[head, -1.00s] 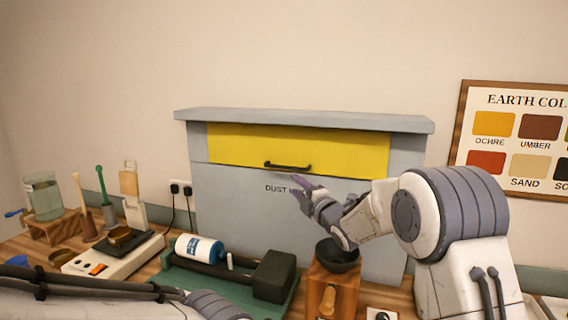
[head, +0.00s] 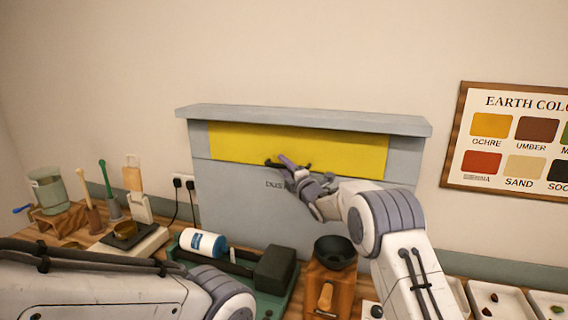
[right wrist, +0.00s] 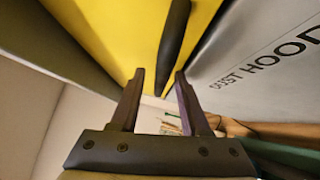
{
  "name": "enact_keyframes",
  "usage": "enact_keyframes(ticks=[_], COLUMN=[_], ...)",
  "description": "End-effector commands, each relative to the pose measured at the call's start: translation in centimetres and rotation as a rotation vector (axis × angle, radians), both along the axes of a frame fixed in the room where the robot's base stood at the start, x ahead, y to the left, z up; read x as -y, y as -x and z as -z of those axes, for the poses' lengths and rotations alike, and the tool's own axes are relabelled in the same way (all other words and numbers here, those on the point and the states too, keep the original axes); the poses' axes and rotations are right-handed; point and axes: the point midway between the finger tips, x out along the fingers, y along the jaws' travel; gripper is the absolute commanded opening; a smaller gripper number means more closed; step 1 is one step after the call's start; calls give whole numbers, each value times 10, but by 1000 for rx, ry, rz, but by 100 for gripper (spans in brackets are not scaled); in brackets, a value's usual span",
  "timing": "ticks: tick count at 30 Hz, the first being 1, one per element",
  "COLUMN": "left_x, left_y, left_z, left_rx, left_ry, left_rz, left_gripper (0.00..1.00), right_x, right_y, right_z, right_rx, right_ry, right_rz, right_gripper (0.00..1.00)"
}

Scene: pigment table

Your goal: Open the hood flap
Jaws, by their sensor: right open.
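The yellow hood flap (head: 330,148) is closed on the front of the grey dust hood (head: 225,205). Its dark bar handle (head: 271,163) runs along the lower edge, and its right part is partly covered by my right gripper (head: 284,163). The flap (right wrist: 120,30) and handle (right wrist: 173,45) also fill the upper part of the right wrist view. There my right gripper (right wrist: 160,74) is open, with the handle's end between the lines of its two fingers. I cannot tell whether they touch it. My left forearm crosses the lower left of the head view; its gripper is out of frame.
Below the hood stand a wooden mill with a dark bowl (head: 335,252) and a green roller machine with a white-and-blue roll (head: 203,244). A scale, tools and a glass jar (head: 47,190) are at left. White trays (head: 497,302) lie at lower right.

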Motion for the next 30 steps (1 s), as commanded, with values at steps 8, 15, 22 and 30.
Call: enact_keyframes(ticks=[8, 15, 22, 30], left_x=[0, 0, 0, 0], left_y=[0, 0, 0, 0], left_z=[0, 0, 0, 0], left_rx=[0, 0, 0, 0], left_ry=[0, 0, 0, 0], left_rz=[0, 0, 0, 0], left_gripper=[50, 50, 50, 50], right_x=[-1, -1, -1, -1], right_y=[-1, -1, -1, -1], right_z=[1, 0, 1, 1], right_rx=[-1, -1, -1, -1], right_ry=[0, 0, 0, 0], right_rz=[0, 0, 0, 0], right_gripper=[46, 0, 0, 0])
